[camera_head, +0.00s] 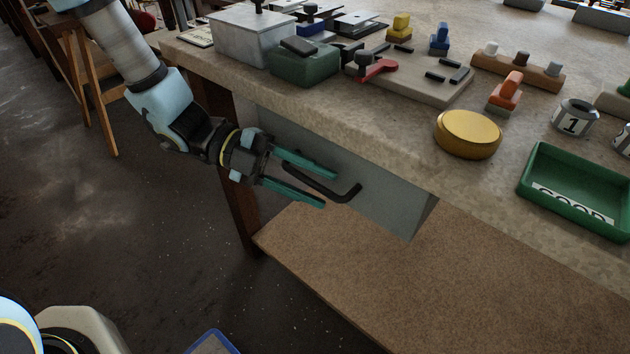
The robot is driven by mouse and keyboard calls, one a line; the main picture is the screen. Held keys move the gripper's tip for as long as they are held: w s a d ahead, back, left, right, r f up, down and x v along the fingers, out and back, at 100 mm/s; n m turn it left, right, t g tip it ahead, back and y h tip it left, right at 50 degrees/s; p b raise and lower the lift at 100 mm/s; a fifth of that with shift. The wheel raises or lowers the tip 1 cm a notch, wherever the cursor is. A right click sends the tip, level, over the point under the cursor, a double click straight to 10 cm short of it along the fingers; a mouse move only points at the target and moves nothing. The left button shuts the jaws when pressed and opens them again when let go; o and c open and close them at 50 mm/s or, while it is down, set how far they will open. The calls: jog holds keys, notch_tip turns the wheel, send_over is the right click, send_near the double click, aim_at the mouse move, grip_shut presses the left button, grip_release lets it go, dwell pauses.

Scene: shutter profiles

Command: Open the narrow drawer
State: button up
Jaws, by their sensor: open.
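The narrow drawer (385,198) hangs under the front of the workbench top, with a grey front that looks closed. A dark bar handle (322,186) stands out from its front. My gripper (331,190) reaches in from the left with its two teal fingers apart. One finger shows above the handle and the other below it, so the handle appears between them in this view. I cannot tell whether either finger touches the handle. Part of the drawer front is hidden behind my gripper.
The workbench top (400,140) juts out just above my gripper. A lower wooden shelf (350,265) lies below the drawer, and a bench leg (238,190) stands behind my gripper. A yellow round lid (468,133) and a green tray (575,190) sit on top. Floor to the left is free.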

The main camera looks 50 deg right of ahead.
jog(key=shift+s, duration=0.25)
grip_shut()
jog(key=shift+f, duration=0.1)
dwell(1.2)
